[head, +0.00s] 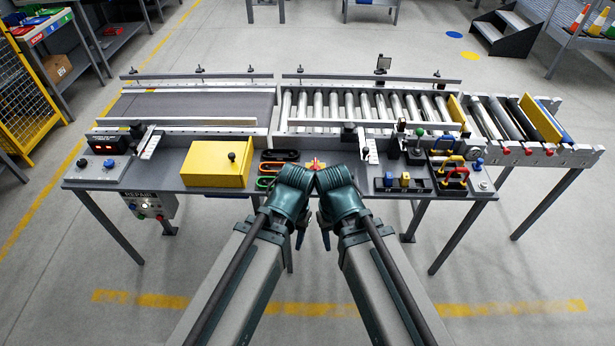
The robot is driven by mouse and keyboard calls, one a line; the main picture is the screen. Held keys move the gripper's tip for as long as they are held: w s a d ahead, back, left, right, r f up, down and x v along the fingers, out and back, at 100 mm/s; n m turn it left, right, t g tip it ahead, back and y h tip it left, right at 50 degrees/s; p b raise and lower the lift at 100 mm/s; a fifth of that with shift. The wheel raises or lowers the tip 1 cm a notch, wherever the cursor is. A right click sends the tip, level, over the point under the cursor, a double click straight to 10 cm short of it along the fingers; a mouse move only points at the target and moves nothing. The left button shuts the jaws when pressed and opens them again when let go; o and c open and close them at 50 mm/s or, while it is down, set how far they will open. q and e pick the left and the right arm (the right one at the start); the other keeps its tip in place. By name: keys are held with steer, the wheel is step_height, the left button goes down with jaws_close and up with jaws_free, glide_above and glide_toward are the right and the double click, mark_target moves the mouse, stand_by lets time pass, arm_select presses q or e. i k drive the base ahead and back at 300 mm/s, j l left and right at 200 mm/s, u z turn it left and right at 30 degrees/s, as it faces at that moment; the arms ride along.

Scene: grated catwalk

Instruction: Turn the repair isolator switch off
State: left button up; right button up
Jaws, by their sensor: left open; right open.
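A grey box marked REPAIR (149,205) hangs under the left front edge of the bench. It carries a pale round knob and small red and green parts, too small to read. A red and yellow part (316,164) sits on the bench's front deck, partly hidden behind my wrists; I cannot tell what it is. My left gripper (301,239) and my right gripper (326,239) are close together in front of the bench's middle, well to the right of the REPAIR box. Both are open and hold nothing visible. Their fingers are small and partly hidden.
The bench carries a grey belt (195,107), rollers (350,106), a yellow box (215,163) and a red-display panel (101,149). Loops, colored handles (452,172) and switches line the front deck. The floor in front is clear. A yellow mesh cage (25,100) stands left.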

mark_target(315, 166)
steer(key=i+l, duration=0.8)
steer(key=l, duration=0.15)
steer(key=u, duration=0.05)
